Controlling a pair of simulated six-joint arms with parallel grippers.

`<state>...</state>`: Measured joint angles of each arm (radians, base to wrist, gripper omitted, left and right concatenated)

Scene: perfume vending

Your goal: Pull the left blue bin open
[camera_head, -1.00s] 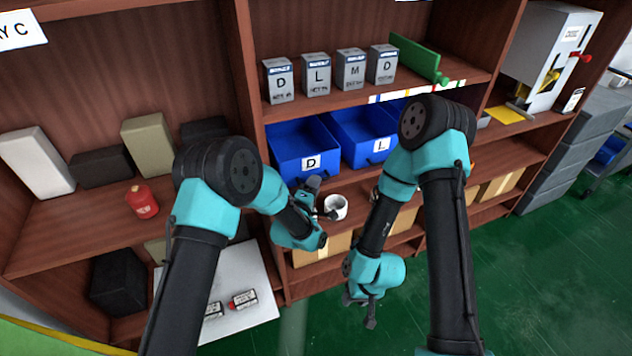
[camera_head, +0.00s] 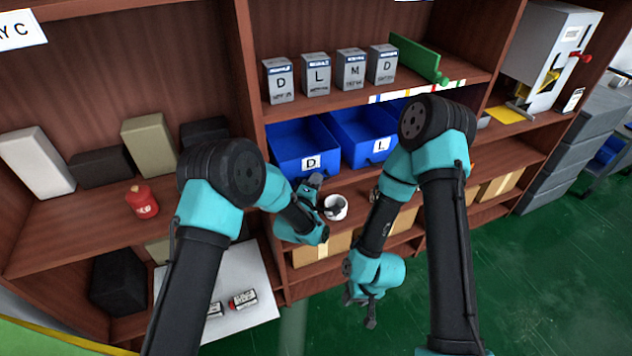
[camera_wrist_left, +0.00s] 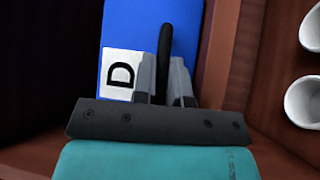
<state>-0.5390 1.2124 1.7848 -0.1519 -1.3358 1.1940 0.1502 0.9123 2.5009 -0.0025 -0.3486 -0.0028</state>
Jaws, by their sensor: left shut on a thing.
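The left blue bin (camera_head: 294,142), labelled D, sits in the shelf compartment beside a second blue bin (camera_head: 362,130) labelled L. My left gripper (camera_head: 316,182) is at the front of the left bin, near its label. In the left wrist view the blue front (camera_wrist_left: 130,25) and white D label (camera_wrist_left: 119,75) show, and my left gripper (camera_wrist_left: 166,80) is shut on the bin's dark handle (camera_wrist_left: 165,45). My right gripper (camera_head: 368,312) hangs low in front of the shelf, away from the bins; its fingers appear apart.
A white cup (camera_head: 336,207) stands right of my left gripper on the shelf below the bins. Several grey boxes (camera_head: 316,75) stand on the shelf above. A white board (camera_head: 255,290) with small boxes is at lower left. Green floor is open at right.

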